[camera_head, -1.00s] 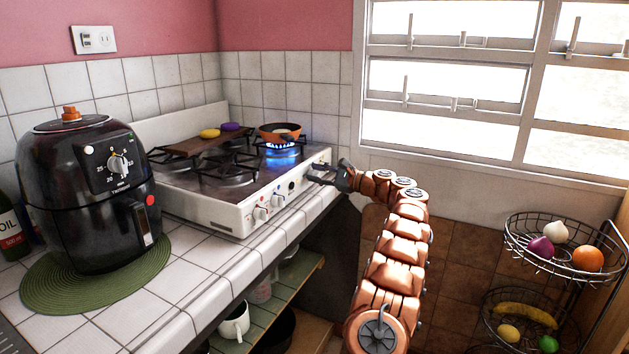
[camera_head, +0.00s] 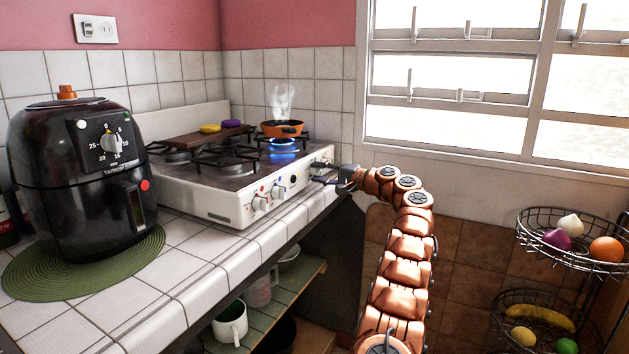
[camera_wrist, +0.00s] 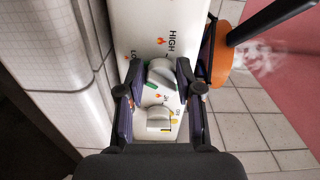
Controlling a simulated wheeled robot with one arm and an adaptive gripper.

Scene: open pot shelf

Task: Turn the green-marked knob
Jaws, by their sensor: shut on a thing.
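The green-marked knob (camera_wrist: 162,74) is a pale grey knob on the stove's white front panel, with a green mark beside it in the wrist view. My gripper (camera_wrist: 160,80) has its dark fingers on either side of this knob and is shut on it. A second knob (camera_wrist: 159,118) with a yellow mark lies nearer to the palm, between the fingers. In the head view my gripper (camera_head: 322,179) is at the right end of the stove front and hides the knob there.
The stove (camera_head: 220,197) has a lit blue flame (camera_head: 283,150) under a steaming orange pan (camera_head: 283,130). A black air fryer (camera_head: 80,190) stands at left. Wire baskets (camera_head: 570,262) of produce stand at right.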

